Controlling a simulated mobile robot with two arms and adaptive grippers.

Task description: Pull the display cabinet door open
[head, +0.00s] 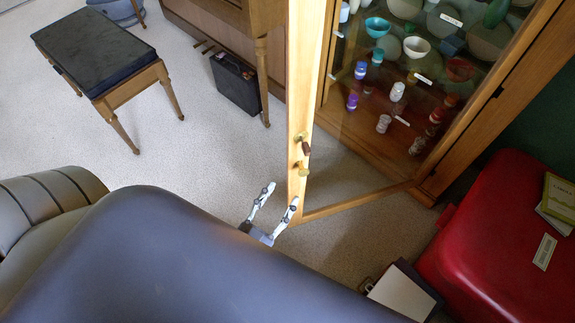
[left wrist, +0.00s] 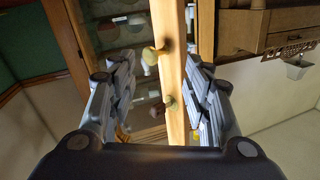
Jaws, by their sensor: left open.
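The display cabinet (head: 466,150) stands at the upper right in the head view. Its wood-framed glass door (head: 299,85) stands ajar, swung out from the cabinet. The door's stile carries a brass-coloured knob (head: 303,171) and a darker, reddish fitting (head: 304,148) just above it. My left gripper (head: 281,195) is open and empty, just left of and below the knob. Contact with the door cannot be told. My right gripper is not in view.
Shelves behind the glass hold bowls (head: 416,47) and small jars. A red case (head: 490,245) stands at the right. A black piano bench (head: 95,50) and a dark box (head: 235,83) stand at the left and back.

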